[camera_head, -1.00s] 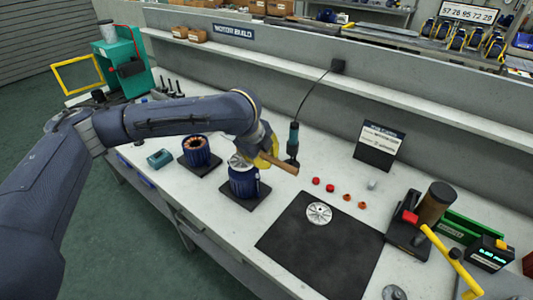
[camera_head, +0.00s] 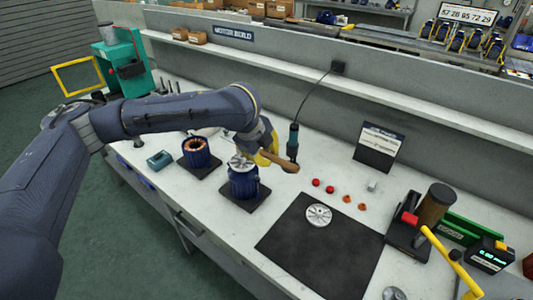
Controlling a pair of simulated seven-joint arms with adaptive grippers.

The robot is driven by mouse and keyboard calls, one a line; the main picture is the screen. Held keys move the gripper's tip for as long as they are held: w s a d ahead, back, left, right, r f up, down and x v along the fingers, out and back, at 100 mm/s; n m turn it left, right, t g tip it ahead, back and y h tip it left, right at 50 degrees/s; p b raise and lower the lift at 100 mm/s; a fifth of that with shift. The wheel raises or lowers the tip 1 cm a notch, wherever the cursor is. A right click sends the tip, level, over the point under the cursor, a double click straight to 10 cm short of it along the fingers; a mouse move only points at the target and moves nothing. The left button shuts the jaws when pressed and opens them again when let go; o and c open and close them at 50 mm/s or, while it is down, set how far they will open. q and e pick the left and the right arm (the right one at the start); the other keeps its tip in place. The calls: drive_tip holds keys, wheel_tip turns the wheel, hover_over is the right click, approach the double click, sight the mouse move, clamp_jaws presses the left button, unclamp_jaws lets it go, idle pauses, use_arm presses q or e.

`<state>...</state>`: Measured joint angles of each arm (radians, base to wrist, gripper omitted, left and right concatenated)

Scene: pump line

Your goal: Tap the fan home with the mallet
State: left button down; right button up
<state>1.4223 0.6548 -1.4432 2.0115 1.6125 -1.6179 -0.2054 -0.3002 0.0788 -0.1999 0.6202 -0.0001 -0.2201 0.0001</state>
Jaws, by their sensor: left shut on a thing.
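The pale finned fan (camera_head: 240,162) lies on top of a blue motor (camera_head: 243,185), which stands upright on a dark square pad. My left gripper (camera_head: 266,155) is shut on the brown wooden handle of the mallet (camera_head: 283,162), just above and right of the fan. The handle's free end points right. The mallet's head is not clearly seen; a pale shape (camera_head: 208,131) shows partly behind my left arm, and I cannot tell if it is the head. My right gripper is not in view.
A second blue motor part with copper windings (camera_head: 196,151) stands to the left. A hanging screwdriver (camera_head: 292,142) is close behind the handle. A dark mat (camera_head: 315,255) carries a pale disc (camera_head: 319,214); small red and orange parts lie behind it. A press (camera_head: 428,214) stands at right.

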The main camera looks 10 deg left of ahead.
use_arm(q)
drive_tip(key=shift+r, duration=2)
